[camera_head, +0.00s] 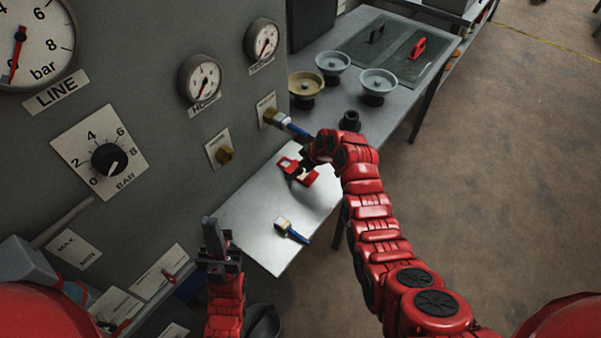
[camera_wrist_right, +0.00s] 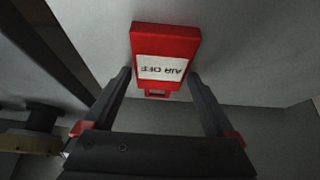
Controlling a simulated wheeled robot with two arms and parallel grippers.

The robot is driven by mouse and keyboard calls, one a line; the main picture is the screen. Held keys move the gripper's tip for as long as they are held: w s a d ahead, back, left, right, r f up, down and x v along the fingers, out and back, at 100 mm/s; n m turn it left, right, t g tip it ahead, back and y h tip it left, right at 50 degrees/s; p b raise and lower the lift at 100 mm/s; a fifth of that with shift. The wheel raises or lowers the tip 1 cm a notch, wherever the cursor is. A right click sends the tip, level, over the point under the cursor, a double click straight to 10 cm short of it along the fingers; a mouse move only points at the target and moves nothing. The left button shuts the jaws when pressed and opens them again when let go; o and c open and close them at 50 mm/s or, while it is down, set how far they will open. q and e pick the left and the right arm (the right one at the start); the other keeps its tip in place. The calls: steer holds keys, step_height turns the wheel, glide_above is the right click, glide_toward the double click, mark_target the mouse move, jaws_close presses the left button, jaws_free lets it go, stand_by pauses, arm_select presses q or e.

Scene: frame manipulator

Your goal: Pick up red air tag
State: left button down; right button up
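The red air tag (camera_wrist_right: 165,45) is a red block with a white "AIR OFF" label, upside down in the right wrist view. It lies on the grey table, its lower end between the fingertips of my right gripper (camera_wrist_right: 162,75), which is open with a small gap on each side. In the head view, red and white parts of the tag (camera_head: 287,163) show at the end of my right arm, partly hidden by the gripper. My left gripper (camera_head: 213,238) is upright at the lower left, away from the tag; its finger gap is unclear.
A gauge panel (camera_head: 140,60) stands at the left. Several bowls, one of them a grey bowl (camera_head: 378,82), and a red clip (camera_head: 417,47) sit on the rear bench. Open floor is at the right.

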steer(key=c, duration=1)
steer(key=shift+r, duration=0.1)
